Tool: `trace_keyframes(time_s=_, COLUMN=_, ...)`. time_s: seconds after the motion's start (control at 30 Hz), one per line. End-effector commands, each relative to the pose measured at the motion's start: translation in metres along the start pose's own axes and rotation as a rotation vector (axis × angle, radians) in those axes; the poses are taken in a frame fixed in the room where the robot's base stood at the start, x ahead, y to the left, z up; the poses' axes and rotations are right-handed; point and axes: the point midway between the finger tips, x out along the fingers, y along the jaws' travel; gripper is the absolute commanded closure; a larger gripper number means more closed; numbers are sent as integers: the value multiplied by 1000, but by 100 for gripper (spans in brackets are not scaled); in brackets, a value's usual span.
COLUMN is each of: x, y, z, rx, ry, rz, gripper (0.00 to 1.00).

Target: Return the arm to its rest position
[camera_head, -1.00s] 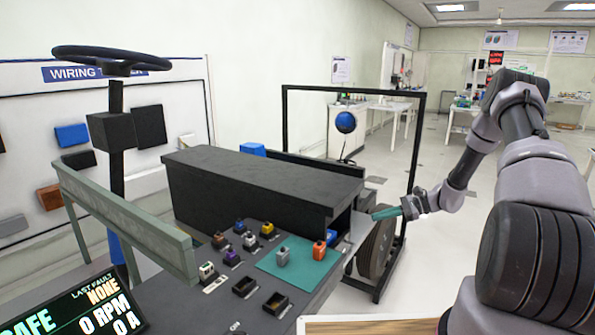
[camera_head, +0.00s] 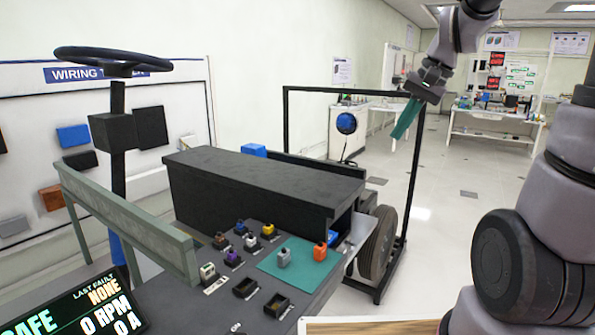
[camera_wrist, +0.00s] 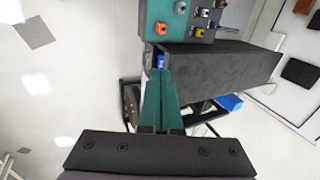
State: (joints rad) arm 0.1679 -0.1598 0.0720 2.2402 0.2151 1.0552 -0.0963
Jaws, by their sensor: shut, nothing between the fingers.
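My gripper (camera_head: 407,118) is raised in the head view, in front of the right post of the black frame, with its green fingers pointing down. The fingers are shut together with nothing between them. In the wrist view the green fingers (camera_wrist: 159,95) point toward the black box of the rig. My arm rises along the right side of the head view, and part of it runs out of the top of the picture. The gripper touches nothing that I can see.
The chassis rig has a long black box (camera_head: 250,185), a teal mat (camera_head: 300,268) with a grey and an orange connector, and several small blocks. A black frame (camera_head: 290,120) and wheel (camera_head: 378,242) stand behind. Open floor (camera_head: 455,215) lies to the right.

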Motion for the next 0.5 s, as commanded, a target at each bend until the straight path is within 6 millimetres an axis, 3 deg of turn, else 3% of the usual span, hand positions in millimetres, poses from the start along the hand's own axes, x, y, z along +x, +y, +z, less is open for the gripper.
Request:
trace_keyframes(time_s=0.03, x=-15, y=2, z=14, rx=-37, ry=46, rz=0, gripper=100)
trace_keyframes(time_s=0.2, x=-52, y=16, z=54, rx=-147, ry=191, rz=6, gripper=100)
trace_keyframes(time_s=0.5, x=-85, y=43, z=98, rx=-272, ry=370, rz=-12, gripper=100)
